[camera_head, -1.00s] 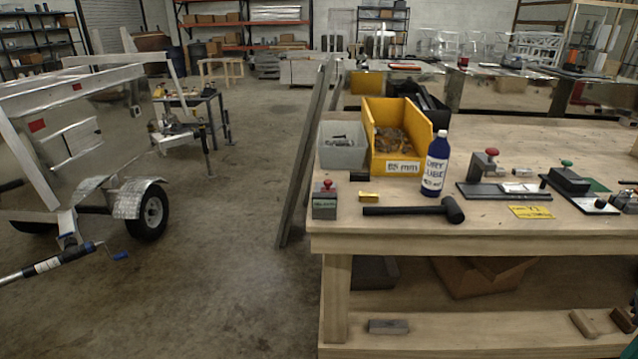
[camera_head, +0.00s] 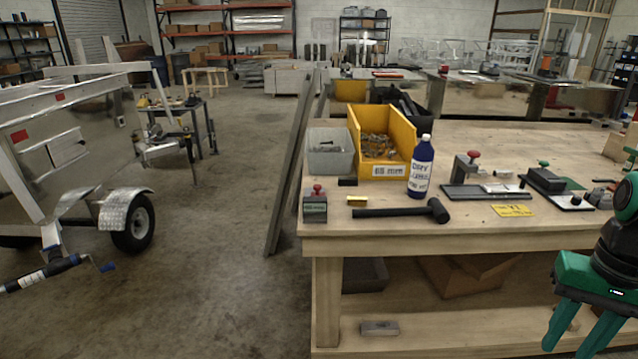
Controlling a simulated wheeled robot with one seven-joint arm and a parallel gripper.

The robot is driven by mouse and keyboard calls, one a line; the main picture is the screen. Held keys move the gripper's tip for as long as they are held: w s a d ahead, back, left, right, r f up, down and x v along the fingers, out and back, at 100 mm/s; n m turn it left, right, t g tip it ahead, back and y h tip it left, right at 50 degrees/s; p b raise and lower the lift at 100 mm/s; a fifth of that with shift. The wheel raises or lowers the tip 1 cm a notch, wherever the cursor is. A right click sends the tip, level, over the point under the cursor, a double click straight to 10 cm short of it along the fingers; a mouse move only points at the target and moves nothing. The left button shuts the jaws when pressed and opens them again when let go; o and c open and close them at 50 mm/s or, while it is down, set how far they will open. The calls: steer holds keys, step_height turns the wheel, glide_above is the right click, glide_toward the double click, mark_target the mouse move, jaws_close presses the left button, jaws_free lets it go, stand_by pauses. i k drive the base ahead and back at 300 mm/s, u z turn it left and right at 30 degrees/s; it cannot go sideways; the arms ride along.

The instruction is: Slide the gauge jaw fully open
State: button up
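A slide device with a dark flat base (camera_head: 484,194), an upright grey block (camera_head: 463,168) with a red knob and a small light block (camera_head: 501,188) lies on the right part of the workbench. A second device, a dark block (camera_head: 546,181) with a green knob, is on a plate to its right. Which one is the gauge, and how far its jaw is open, I cannot tell from here. My green gripper (camera_head: 567,351) is at the lower right, below and in front of the bench top, apart from both. Its fingers are spread and look empty.
The wooden workbench (camera_head: 400,244) also holds a blue bottle (camera_head: 420,168), a yellow bin (camera_head: 400,125), a grey bin (camera_head: 330,164), a black mallet (camera_head: 400,213), a red-knobbed block (camera_head: 315,208) and a yellow card (camera_head: 512,210). A trailer (camera_head: 118,210) stands left; the floor between is clear.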

mark_target(317, 187)
steer(key=i, duration=0.95)
